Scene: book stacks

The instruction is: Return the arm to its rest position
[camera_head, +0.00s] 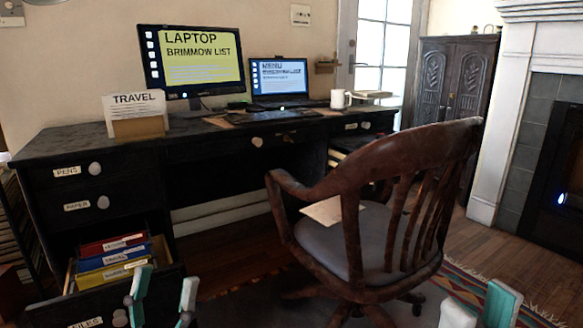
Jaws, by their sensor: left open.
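My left gripper (164,292) is at the bottom left, in front of the open file drawer. Its two teal-and-white fingers stand apart with nothing seen between them. My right gripper (481,308) shows only its fingertips at the bottom right edge, over the floor and rug. The rest of it is cut off, and its opening is unclear. Most of both arms is out of view.
An open drawer (168,276) of the black desk (120,175) juts out, holding red, blue and yellow folders (112,258). A wooden chair (350,230) with a paper (322,211) on its seat fills the centre. A fireplace (535,150) stands at right.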

